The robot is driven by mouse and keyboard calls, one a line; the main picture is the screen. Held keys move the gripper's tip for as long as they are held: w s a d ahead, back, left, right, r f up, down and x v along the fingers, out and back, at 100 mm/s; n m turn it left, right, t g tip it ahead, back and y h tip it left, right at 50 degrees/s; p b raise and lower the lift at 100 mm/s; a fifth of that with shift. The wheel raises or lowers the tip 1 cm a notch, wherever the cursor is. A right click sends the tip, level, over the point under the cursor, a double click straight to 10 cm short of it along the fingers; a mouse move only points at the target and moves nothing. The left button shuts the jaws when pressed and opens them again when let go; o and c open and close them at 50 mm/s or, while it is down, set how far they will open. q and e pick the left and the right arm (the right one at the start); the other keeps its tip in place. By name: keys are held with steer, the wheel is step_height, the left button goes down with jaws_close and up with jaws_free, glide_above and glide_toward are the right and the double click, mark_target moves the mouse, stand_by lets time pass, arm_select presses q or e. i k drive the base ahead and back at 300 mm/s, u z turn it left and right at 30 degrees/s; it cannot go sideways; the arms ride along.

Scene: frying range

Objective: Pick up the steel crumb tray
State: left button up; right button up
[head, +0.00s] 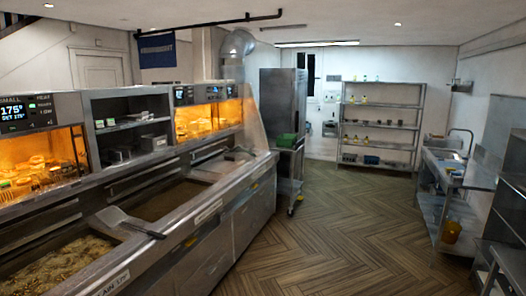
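I cannot clearly make out a steel crumb tray in the head view. A flat steel piece with a dark handle (120,220) lies across the divider between the fryer vats. A similar steel piece (222,165) lies farther along the fryer, too small to tell what it is. Neither of my grippers is in view.
A long steel frying range (215,220) fills the left, with bubbling oil (55,265) in the near vat. A wheeled cart with green containers (287,141) stands beyond it. Shelving (380,118) is at the back, a sink bench (445,185) at right. The wooden floor (330,230) is clear.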

mark_target(249, 147)
steer(key=z, duration=0.15)
steer(key=i, duration=0.65)
steer(key=z, duration=0.55)
steer(key=i, duration=2)
steer(key=z, duration=0.3)
steer(key=i, duration=1.95)
steer(key=u, duration=0.2)
steer(key=i, duration=1.95)
steer(key=u, duration=1.4)
steer(key=i, duration=1.5)
steer(key=u, duration=0.95)
